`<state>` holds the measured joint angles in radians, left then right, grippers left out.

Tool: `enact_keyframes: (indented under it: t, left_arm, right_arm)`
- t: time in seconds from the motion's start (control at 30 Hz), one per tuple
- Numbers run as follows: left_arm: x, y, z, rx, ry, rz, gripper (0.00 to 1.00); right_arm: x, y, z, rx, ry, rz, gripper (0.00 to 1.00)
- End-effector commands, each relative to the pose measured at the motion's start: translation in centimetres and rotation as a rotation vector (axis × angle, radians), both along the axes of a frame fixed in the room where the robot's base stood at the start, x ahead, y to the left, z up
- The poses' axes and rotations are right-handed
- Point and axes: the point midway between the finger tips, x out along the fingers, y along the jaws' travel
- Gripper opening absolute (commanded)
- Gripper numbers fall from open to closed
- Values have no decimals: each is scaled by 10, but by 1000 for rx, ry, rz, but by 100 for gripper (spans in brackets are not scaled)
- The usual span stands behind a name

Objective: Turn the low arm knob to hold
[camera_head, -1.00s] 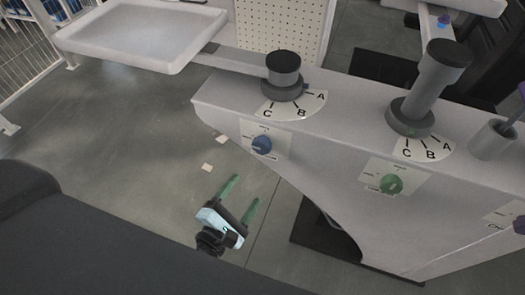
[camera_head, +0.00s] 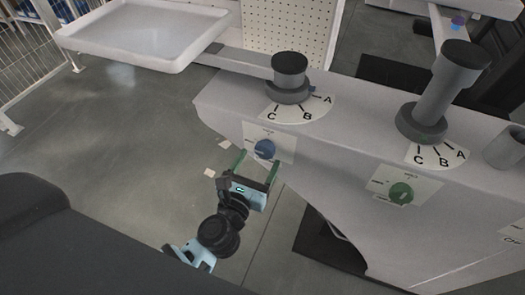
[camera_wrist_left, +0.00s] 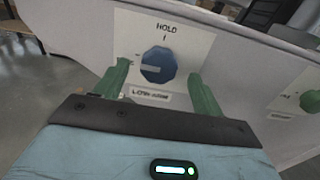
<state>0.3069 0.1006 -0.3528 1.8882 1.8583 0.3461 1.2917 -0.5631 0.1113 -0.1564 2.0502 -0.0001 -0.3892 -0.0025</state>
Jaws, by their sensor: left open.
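The low arm knob (camera_head: 264,149) is blue and sits on a white label plate (camera_head: 284,141) on the front of the grey column housing. In the left wrist view the blue knob (camera_wrist_left: 158,65) has a pale pointer bar lying to the left, and HOLD is printed at the top of its plate. My left gripper (camera_head: 256,162) is open, its green fingers reaching toward the knob. In the left wrist view the fingers (camera_wrist_left: 160,85) stand to the left and right of the knob, apart from it. My right gripper is not in view.
A green knob (camera_head: 401,193) is on the same housing to the right. Above are two dark posts (camera_head: 290,69) (camera_head: 440,90) with A, B, C dials. A white tray (camera_head: 145,36) extends at upper left. The floor (camera_head: 120,125) at left is mostly clear.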

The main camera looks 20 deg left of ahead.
Motion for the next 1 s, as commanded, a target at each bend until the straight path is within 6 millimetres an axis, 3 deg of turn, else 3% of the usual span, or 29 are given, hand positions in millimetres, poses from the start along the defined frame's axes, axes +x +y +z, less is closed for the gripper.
enact_keyframes:
  t: [0.23, 0.63, 1.0]
  left_arm:
    - [30, -1, 0, 1, -1, 0, 69]
    - [37, -1, 0, 0, 1, 0, 69]
    - [37, -1, 0, 1, 1, 0, 26]
  right_arm:
    - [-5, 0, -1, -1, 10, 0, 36]
    - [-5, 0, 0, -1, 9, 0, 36]
    - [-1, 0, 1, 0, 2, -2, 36]
